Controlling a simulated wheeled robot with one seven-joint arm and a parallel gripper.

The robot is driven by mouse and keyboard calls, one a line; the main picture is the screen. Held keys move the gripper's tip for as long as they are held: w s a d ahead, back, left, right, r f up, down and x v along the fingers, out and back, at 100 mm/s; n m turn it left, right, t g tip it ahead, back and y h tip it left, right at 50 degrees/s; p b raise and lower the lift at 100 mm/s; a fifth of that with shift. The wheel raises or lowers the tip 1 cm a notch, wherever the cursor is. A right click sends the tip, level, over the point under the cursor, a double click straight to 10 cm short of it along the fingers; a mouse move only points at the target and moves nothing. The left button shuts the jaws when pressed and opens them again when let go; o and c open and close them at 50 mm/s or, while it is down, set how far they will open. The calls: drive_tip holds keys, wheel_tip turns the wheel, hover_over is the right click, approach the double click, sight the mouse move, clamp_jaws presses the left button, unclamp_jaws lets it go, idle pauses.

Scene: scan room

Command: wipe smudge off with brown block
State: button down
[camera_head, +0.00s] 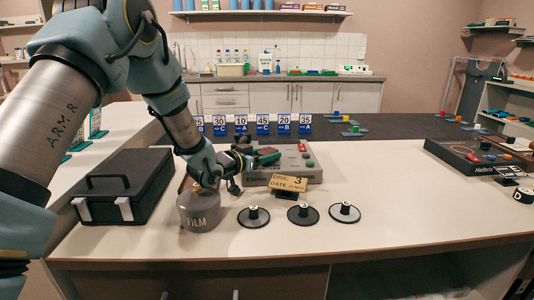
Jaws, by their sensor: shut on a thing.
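I cannot make out a smudge; the gripper and block hide part of the device's top.
A grey FILM canister (199,212) stands beneath my wrist. A black case (124,184) is at left. The counter's right middle is clear.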

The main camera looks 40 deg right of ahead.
drive_tip(key=shift+s+a+f, duration=0.15)
drive_tip(key=shift+a+f, duration=0.1)
drive_tip(key=shift+f, duration=0.05)
drive_tip(key=shift+r, duration=0.1)
drive_tip(key=shift+d+r+p, duration=0.1)
drive_tip(key=shift+r+p, duration=1.45)
drive_tip(key=shift+r, duration=1.6)
drive_tip(key=shift+r+p, duration=0.7)
drive_tip(key=shift+r, duration=0.8)
